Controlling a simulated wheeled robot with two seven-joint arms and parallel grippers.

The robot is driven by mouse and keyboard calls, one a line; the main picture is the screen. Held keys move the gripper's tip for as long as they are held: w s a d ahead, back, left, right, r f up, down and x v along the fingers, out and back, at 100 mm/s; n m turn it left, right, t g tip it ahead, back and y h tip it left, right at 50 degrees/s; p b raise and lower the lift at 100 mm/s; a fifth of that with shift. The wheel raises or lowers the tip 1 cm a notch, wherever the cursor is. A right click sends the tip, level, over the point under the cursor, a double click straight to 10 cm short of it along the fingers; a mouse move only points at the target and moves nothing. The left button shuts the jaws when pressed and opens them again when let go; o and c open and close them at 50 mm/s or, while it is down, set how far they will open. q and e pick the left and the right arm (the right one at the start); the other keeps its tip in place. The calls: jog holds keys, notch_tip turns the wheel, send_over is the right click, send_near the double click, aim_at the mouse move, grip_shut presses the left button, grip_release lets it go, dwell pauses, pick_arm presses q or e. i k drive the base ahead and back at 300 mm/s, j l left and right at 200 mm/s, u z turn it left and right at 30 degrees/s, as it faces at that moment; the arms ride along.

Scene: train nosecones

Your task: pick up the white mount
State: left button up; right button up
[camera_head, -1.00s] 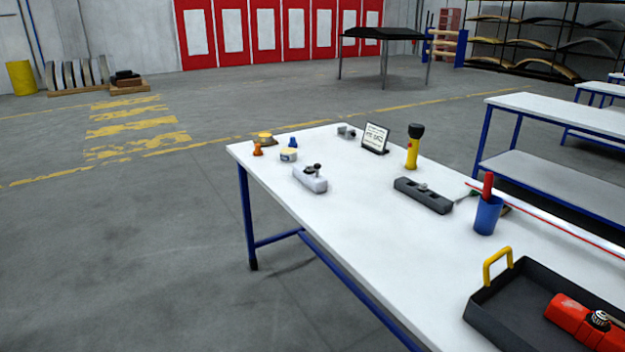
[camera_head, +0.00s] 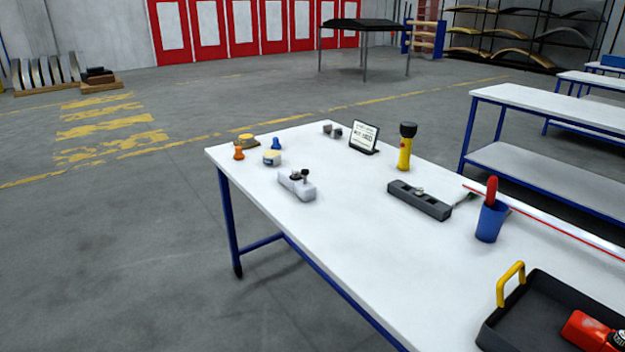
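The white mount (camera_head: 298,187) is a small pale block with dark knob-like fittings on top. It lies on the white table (camera_head: 330,236) near its left edge, in the head view. Neither of my grippers shows in the head view, and nothing is touching the mount.
A yellow flashlight (camera_head: 404,150), a small sign (camera_head: 363,136) and a blue cup (camera_head: 490,222) stand on the table. A black tray (camera_head: 541,297) with a yellow handle holds a red tool (camera_head: 590,332). Small items sit at the far left corner. Floor left of the table is clear.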

aim_at(307, 193)
jog(key=i+j+z, duration=1.1)
jog(key=j, duration=0.15)
